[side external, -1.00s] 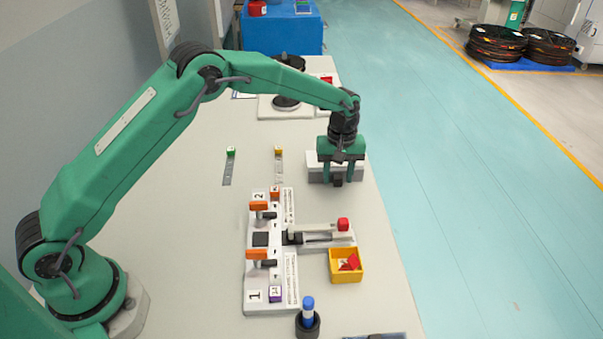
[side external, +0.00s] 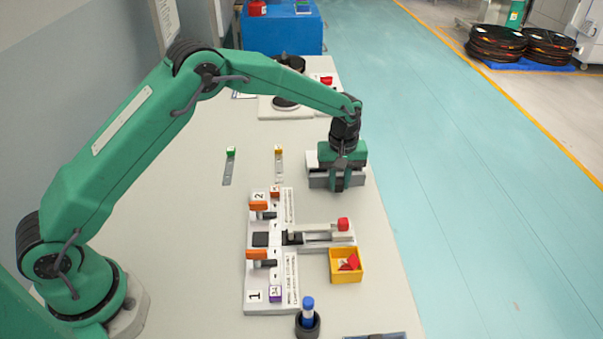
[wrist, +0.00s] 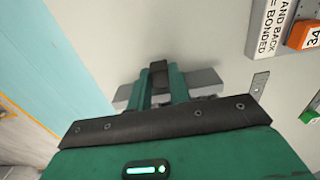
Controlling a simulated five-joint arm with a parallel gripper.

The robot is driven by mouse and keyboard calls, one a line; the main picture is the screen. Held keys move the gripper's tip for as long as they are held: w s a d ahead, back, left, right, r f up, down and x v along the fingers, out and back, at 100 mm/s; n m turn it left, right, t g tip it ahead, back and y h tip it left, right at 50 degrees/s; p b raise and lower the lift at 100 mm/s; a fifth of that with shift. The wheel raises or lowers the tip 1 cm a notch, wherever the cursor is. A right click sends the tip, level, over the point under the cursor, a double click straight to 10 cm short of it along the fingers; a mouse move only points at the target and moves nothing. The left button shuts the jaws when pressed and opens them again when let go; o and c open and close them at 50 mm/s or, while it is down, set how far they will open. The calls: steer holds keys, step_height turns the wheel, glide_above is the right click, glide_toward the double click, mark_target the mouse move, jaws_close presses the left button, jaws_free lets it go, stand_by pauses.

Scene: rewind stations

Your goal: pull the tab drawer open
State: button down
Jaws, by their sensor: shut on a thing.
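The tab drawer (side external: 318,181) is a grey-fronted drawer in a small white housing (side external: 311,158) at the table's right side. My gripper (side external: 340,187) points down in front of it, with its fingers closed together on the drawer's dark tab. In the wrist view, the green fingers (wrist: 160,88) flank the dark tab (wrist: 158,70), and the grey drawer front (wrist: 207,80) shows on both sides. The fingers hide most of the tab in the side view. The front seems to stand slightly out from the housing, but the gap is hard to judge.
A white fixture (side external: 286,282) with orange clips stands nearer the camera, beside a yellow bin (side external: 346,279) of red pieces. A blue-capped marker (side external: 308,305) stands in a dark holder. The table between drawer and fixture is mostly clear.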

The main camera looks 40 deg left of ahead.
steer(key=s+d, duration=0.3)
steer(key=shift+s+d, duration=0.25)
steer(key=c, duration=1.3)
jaws_free()
steer(key=shift+r, duration=0.1)
step_height(320, 180, up, 8)
steer(key=shift+f, duration=0.15)
